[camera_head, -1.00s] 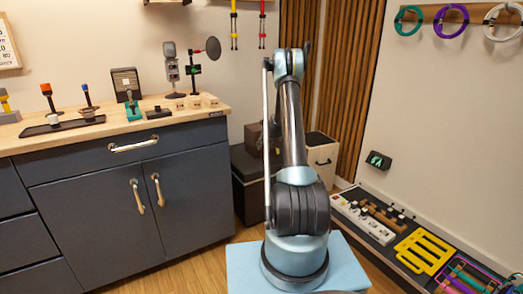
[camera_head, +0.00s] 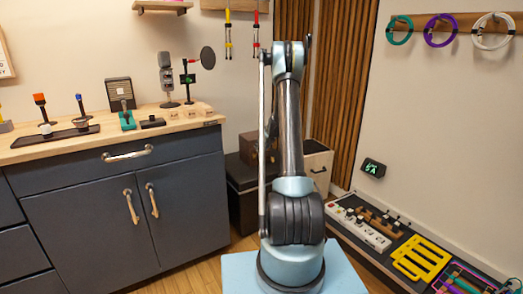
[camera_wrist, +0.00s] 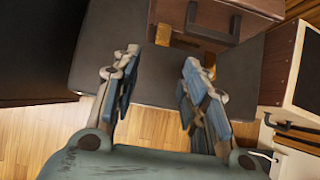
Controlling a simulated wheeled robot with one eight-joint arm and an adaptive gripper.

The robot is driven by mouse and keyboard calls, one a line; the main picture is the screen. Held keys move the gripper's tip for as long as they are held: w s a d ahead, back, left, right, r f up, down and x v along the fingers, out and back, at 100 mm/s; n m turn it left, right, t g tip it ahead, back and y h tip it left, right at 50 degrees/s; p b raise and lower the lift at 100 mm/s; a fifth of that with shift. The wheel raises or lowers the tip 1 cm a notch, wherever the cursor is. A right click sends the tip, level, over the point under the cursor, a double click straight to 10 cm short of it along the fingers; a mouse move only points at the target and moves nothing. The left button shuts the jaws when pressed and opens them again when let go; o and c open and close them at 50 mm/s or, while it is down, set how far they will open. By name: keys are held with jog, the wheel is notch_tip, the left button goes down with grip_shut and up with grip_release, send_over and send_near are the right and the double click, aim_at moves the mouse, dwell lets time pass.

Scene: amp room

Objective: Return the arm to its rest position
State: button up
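My arm (camera_head: 290,140) stands upright in the middle of the head view, folded above my blue base. My gripper (camera_wrist: 160,62) shows in the wrist view with its two fingers apart and nothing between them. It points down at a dark flat box top (camera_wrist: 150,75) and the wood floor. In the head view the gripper is hidden behind the arm.
A dark cabinet (camera_head: 120,215) with a wooden top stands left. A brown case (camera_wrist: 215,20) sits on the dark box behind the arm, beside a pale crate (camera_head: 318,165). A low board (camera_head: 400,240) with a power strip and yellow rack lies right.

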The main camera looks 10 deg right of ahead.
jog(key=s+a+r+n+g, duration=0.1)
jog(key=s+a+r+n, duration=0.2)
jog(key=s+r+n, duration=0.55)
jog(key=s+a+r+n+g+h, duration=0.15)
jog(key=s+r, duration=0.35)
jog(key=s, duration=0.9)
jog(key=s+a+r+n+y, duration=0.1)
jog(key=s+a+r+n, duration=0.2)
jog(key=s+r+n, duration=0.6)
jog(key=s+f+n, duration=0.3)
jog(key=s+n, duration=0.1)
jog(key=s, duration=0.8)
jog(key=s+f+n+g+h, duration=0.1)
jog(key=s+f+n, duration=0.3)
jog(key=s, duration=0.8)
jog(key=s+f+n+g+h, duration=0.1)
jog(key=s+f+n, duration=0.2)
jog(key=s, duration=0.9)
jog(key=shift+a+f+n, duration=0.25)
jog(key=shift+f+n, duration=0.05)
jog(key=shift+n, duration=0.7)
